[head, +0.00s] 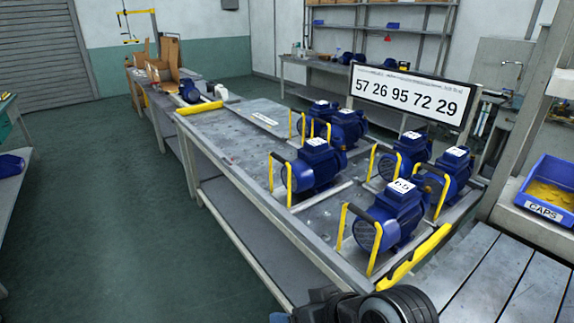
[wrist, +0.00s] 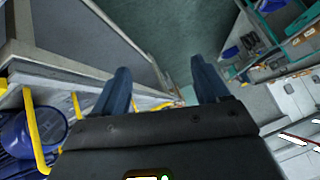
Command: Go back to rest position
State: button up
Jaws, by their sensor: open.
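My gripper (wrist: 160,92) shows in the wrist view with its two blue fingers apart and nothing between them. Beyond the fingers are the dark green floor and the edge of a bench. In the head view, part of my arm shows at the bottom edge, in front of the near end of the pump table (head: 255,215). The fingers themselves are not clear there. Several blue pumps with yellow handles stand upright on the table, the nearest one (head: 400,212) labelled on top. A blue pump (wrist: 40,130) also shows at the left of the wrist view, apart from the fingers.
A sign (head: 408,94) reading 57 26 95 72 29 stands behind the pumps. A blue CAPS bin (head: 543,209) sits at the right on a grey frame. A yellow bar (head: 418,257) edges the table's near end. The green floor (head: 95,220) at left is clear.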

jog(key=s+d+f+m+t+h, duration=0.1)
jog(key=s+d+m+t+h, duration=0.2)
jog(key=s, duration=0.6)
jog(key=s+d+m+t+h, duration=0.15)
jog(key=s+m+t, duration=0.25)
jog(key=s, duration=0.6)
jog(key=s+d+r+n+t+h, duration=0.1)
jog(key=s+d+r, duration=0.3)
jog(key=s+d, duration=0.3)
jog(key=s+d+r+n+t, duration=0.1)
jog(key=s+d+r, duration=0.3)
jog(key=s+d, duration=0.3)
jog(key=shift+s+d+n+h, duration=0.25)
jog(key=shift+s+n+h, duration=0.1)
jog(key=shift+s, duration=0.35)
jog(key=shift+c, duration=0.4)
